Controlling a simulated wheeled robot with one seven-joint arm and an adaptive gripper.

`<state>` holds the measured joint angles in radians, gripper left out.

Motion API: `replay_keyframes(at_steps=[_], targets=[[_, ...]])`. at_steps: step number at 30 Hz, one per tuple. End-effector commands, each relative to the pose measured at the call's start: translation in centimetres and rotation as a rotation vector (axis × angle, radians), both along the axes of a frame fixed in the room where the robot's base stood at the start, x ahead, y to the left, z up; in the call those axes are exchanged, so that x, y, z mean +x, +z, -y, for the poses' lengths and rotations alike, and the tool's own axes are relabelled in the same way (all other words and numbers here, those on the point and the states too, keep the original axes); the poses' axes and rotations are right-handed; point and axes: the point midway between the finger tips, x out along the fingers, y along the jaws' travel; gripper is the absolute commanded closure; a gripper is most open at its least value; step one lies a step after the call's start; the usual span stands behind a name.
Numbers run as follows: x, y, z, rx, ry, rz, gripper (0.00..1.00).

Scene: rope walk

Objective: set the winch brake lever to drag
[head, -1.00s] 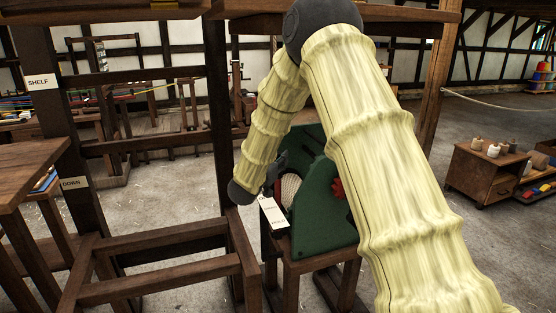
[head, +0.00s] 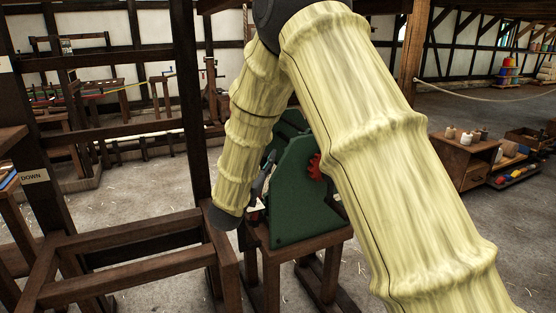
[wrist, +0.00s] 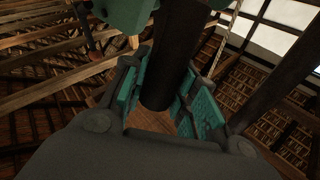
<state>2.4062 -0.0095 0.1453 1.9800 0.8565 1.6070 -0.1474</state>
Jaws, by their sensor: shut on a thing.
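The green winch (head: 308,195) stands on a wooden stand, with a red toothed knob (head: 314,166) on its side. My gripper (head: 263,175) is at the winch's left side, partly hidden by my own forearm. In the wrist view my gripper (wrist: 170,88) has its teal pads on either side of a thick dark bar, the brake lever's handle (wrist: 168,65), and is shut on it. A green part of the winch (wrist: 125,12) shows at the top. The lever's setting cannot be read; a pale plate by the winch (head: 253,213) is mostly hidden.
A wooden cabinet (head: 462,162) with spools stands at the right, near a rope barrier (head: 490,97). The floor between is clear.

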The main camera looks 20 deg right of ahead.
Motion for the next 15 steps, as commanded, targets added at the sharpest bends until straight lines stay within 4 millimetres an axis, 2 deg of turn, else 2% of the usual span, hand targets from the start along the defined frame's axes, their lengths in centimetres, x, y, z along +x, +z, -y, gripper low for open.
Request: replay_keyframes(at_steps=[3,11,12,15], targets=[[-0.08,-0.08,-0.61,-0.002,0.007,0.008,1.00],[-0.05,-0.04,-0.64,-0.001,0.008,0.008,1.00],[-0.06,-0.03,-0.64,-0.001,0.008,0.008,0.66],[-0.07,-0.04,-0.60,0.000,0.007,0.008,0.49]])
